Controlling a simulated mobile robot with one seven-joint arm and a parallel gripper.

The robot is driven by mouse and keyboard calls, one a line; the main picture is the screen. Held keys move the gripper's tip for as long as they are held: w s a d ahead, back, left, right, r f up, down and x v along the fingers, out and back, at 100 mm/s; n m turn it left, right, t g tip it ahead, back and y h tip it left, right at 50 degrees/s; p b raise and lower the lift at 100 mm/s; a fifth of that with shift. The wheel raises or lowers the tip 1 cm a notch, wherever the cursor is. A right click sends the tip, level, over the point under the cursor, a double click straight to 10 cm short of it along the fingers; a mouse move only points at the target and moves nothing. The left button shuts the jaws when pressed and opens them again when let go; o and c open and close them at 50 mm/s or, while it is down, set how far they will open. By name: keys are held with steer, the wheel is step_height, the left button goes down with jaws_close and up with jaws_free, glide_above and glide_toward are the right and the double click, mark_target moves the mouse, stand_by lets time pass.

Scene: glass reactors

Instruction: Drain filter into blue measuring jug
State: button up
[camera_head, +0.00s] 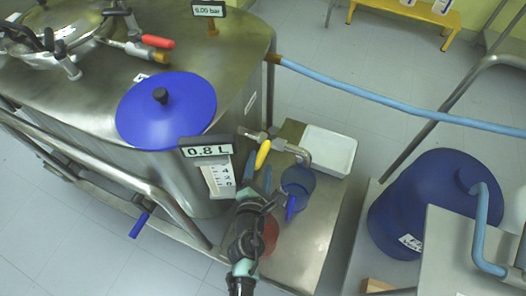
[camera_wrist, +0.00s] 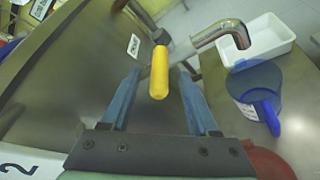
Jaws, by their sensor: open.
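The drain valve's yellow handle (camera_head: 263,154) sits on a metal outlet pipe at the side of the steel filter vessel (camera_head: 250,92). In the wrist view the yellow handle (camera_wrist: 159,76) lies between my two blue fingers, with gaps on both sides. My gripper (camera_head: 259,174) is open and empty; it also shows in the wrist view (camera_wrist: 158,88). The curved metal spout (camera_wrist: 222,32) points down over the blue measuring jug (camera_head: 297,180). The jug (camera_wrist: 254,88) stands on a steel shelf, its blue handle towards my arm. Its contents are unclear.
A white tray (camera_head: 330,146) is behind the jug. A red object (camera_head: 270,234) is partly hidden by my arm. A display (camera_head: 206,150) reads 0.8 L. A large blue container (camera_head: 425,205) stands right. A blue hose (camera_head: 390,102) crosses behind.

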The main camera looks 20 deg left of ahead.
mark_target(263, 152)
steer(key=shift+b+x, duration=0.65)
steer(key=shift+x, duration=2.05)
steer(key=shift+c, duration=0.2)
jaws_close()
